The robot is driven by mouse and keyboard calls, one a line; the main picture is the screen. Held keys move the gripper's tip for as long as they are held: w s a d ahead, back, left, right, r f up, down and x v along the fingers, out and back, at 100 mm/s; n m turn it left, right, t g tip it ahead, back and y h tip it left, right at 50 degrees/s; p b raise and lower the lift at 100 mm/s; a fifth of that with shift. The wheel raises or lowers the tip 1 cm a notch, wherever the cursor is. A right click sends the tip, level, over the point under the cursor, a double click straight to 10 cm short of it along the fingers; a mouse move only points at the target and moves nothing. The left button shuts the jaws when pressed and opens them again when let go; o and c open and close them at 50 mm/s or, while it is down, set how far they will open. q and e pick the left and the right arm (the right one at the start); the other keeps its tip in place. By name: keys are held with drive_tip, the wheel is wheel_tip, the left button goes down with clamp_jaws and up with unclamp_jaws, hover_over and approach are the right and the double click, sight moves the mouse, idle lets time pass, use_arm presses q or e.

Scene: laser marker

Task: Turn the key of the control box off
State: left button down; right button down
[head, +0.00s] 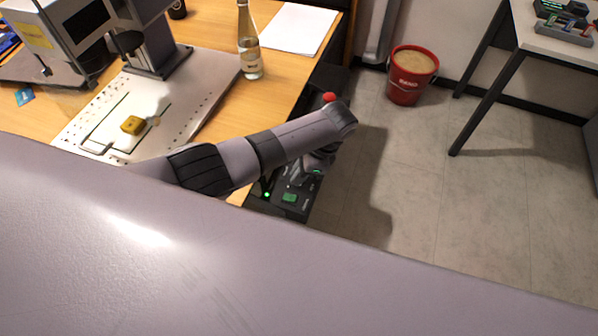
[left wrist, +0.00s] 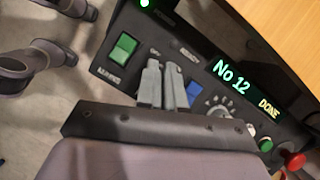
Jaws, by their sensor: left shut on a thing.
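The control box (left wrist: 190,50) is a black panel at the desk's side. In the left wrist view it carries a lit green rocker switch (left wrist: 124,46), a blue button (left wrist: 194,88), a dial (left wrist: 220,106) and a display (left wrist: 231,77) reading "No 12", with "DONE" beside it. The box (head: 290,210) is partly covered by my left arm in the head view. My left gripper (left wrist: 164,68) has its fingers close together at the panel, by a small label that seems to read "OFF". It is shut on the key, which the fingers hide. My right gripper is not in view.
A red knob (head: 329,97) stands at the box's far end. The wooden desk holds a laser marker (head: 150,35), its plate with a yellow block (head: 132,124), a bottle (head: 249,45) and paper (head: 298,27). A red bucket (head: 408,88) stands on the otherwise open floor.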

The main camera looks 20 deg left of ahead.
use_arm(q)
drive_tip(key=shift+n+g+h+b, duration=0.35)
drive_tip(key=shift+n+g, duration=0.35)
drive_tip(key=shift+n, duration=1.2)
drive_tip(key=c, duration=1.3)
unclamp_jaws()
drive_tip(key=shift+o, duration=0.2)
drive_tip(key=v, duration=0.7)
drive_tip(key=shift+r+p, duration=0.1)
drive_tip(key=shift+p, duration=0.2)
